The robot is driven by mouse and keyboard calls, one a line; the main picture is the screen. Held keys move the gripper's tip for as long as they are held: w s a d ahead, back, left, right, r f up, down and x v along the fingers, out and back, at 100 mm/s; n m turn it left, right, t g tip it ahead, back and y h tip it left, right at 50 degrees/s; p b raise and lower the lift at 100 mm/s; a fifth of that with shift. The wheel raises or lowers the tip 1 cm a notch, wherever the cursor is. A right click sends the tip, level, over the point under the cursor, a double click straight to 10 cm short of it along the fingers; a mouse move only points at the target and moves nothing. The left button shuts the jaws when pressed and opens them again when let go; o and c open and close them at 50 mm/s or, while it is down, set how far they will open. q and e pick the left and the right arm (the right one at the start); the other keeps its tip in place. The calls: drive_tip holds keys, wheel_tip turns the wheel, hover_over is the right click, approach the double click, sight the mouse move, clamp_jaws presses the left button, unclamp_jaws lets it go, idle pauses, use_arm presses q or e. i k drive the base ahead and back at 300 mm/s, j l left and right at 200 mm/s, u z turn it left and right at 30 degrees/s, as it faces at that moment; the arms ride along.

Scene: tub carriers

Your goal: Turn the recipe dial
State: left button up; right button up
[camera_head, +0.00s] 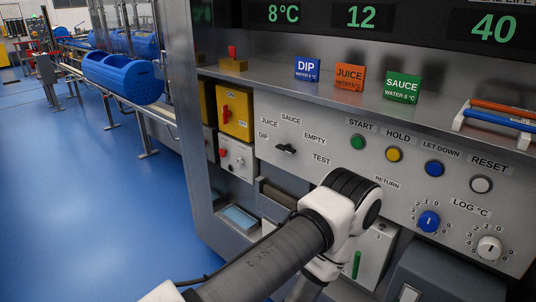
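The recipe dial (286,149) is a small black knob on the grey control panel (330,178). The labels DIP, JUICE, SAUCE, EMPTY and TEST stand around it. Its bar lies nearly level; which end is the pointer is too small to tell. One of my arms reaches in from the bottom, with its white and black joint in front of the panel, below and right of the dial. Neither gripper shows in the head view. The dial itself is unobstructed, with nothing touching it.
Right of the dial are a green START button (358,142), a yellow HOLD button (393,154), a blue LET DOWN button (434,168) and a white RESET button (481,184). A shelf (300,95) with DIP, JUICE and SAUCE signs juts out above. Blue floor (90,210) is clear at left.

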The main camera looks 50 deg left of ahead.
sight(288, 149)
drive_tip(key=u, duration=1.5)
drive_tip(key=i+j+z, duration=0.15)
drive_tip(key=j, duration=0.15)
drive_tip(key=i+j+z, duration=0.15)
drive_tip(key=j, duration=0.2)
drive_tip(key=i+j+z, duration=0.15)
drive_tip(key=j, duration=0.2)
drive_tip(key=i+j+z, duration=0.15)
drive_tip(key=j, duration=0.2)
drive_tip(key=k, duration=0.05)
